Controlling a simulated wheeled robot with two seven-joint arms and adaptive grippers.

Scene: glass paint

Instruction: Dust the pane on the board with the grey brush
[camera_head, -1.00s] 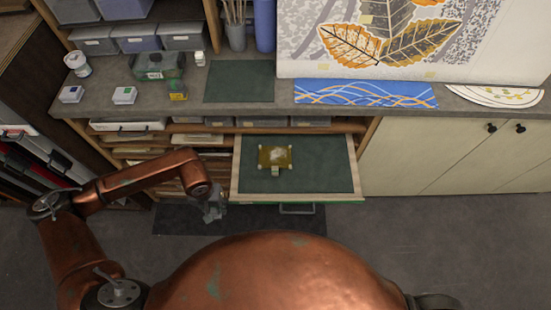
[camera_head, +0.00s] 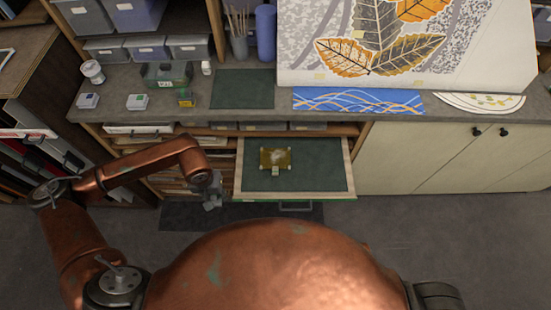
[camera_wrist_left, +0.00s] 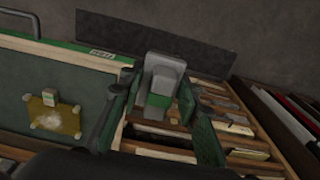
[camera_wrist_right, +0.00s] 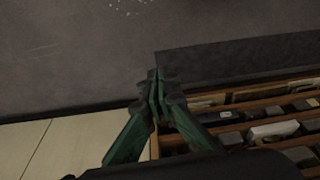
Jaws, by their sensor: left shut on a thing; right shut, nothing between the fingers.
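The pane (camera_head: 268,157) is a small amber rectangle with a pale dusty patch, lying on the dark green board (camera_head: 325,175) of the pulled-out drawer. Small light blocks sit around its edges. The pane also shows at the left of the left wrist view (camera_wrist_left: 68,122). My left gripper (camera_head: 213,199) is left of the drawer, apart from the pane. In the left wrist view it is shut on the grey brush (camera_wrist_left: 163,70), a grey block with a green band. My right gripper (camera_wrist_right: 157,95) is shut and empty in the right wrist view, and out of the head view.
The worktop (camera_head: 240,114) behind the drawer carries a dark green mat (camera_head: 243,88), a green container (camera_head: 165,75) and a blue patterned strip (camera_head: 357,100). Shelves with flat stock lie left of the drawer. Pale cupboards (camera_head: 450,160) stand at the right. Floor in front shows a dark mat (camera_head: 180,215).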

